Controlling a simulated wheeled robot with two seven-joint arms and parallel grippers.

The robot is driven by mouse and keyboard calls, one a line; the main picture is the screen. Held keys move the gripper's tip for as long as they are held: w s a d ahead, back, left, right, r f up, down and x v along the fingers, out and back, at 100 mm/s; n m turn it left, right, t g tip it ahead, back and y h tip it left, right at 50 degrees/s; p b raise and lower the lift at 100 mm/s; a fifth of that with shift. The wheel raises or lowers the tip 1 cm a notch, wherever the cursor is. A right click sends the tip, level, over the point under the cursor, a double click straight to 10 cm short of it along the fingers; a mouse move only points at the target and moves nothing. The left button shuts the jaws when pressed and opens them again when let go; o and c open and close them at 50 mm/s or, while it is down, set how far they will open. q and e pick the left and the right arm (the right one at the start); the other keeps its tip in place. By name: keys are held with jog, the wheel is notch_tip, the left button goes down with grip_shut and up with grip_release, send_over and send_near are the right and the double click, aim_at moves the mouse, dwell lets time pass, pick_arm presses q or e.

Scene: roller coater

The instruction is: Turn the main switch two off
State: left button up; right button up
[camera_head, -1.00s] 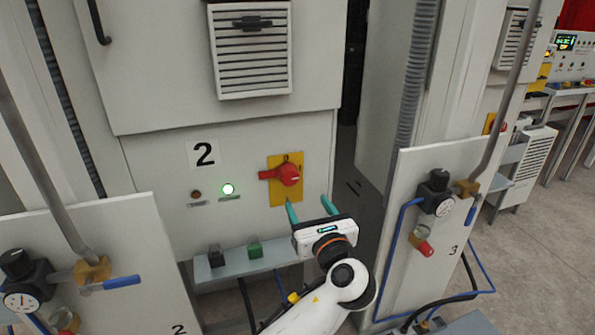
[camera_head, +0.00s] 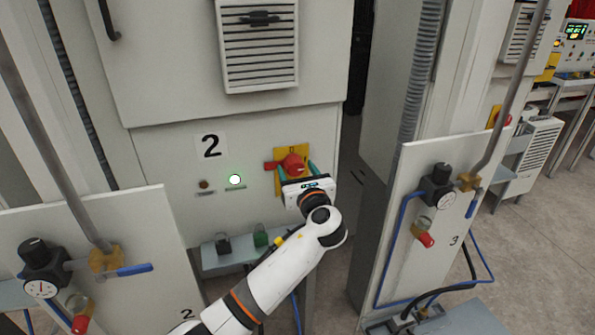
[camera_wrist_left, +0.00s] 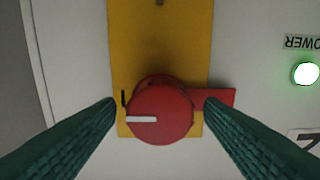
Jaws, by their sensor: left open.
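The main switch two is a red rotary knob (camera_head: 293,163) on a yellow plate (camera_head: 281,155), on the cabinet panel marked 2. In the left wrist view the round red knob (camera_wrist_left: 160,112) carries a white mark, and its red tab points to the right over the yellow plate (camera_wrist_left: 160,40). My left gripper (camera_head: 296,170) is at the knob. In the left wrist view its two green fingers (camera_wrist_left: 160,108) are open, one on each side of the knob; I cannot tell whether they touch it. My right gripper is not in view.
A green lit power lamp (camera_head: 235,180) and a dark lamp (camera_head: 204,185) sit left of the switch. A small ledge with a black box (camera_head: 223,244) and a green box (camera_head: 261,236) is below. Panels with gauges and pipes stand at left and right (camera_head: 420,240).

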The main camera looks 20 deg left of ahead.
pick_arm(q)
jog(key=c, duration=1)
jog(key=shift+n, duration=0.4)
jog(key=n+b, duration=0.1)
jog(key=n, duration=0.2)
jog(key=shift+f+n, duration=0.15)
jog(key=shift+n, duration=0.25)
jog(key=n+b, duration=0.3)
jog(key=n, duration=0.1)
jog(key=shift+n, duration=0.3)
jog(key=n+b, duration=0.3)
jog(key=n, duration=0.2)
jog(key=shift+f, duration=0.15)
jog(key=shift+s+n+b, duration=0.1)
jog(key=shift+n+b, duration=1.3)
jog(key=shift+n, duration=0.5)
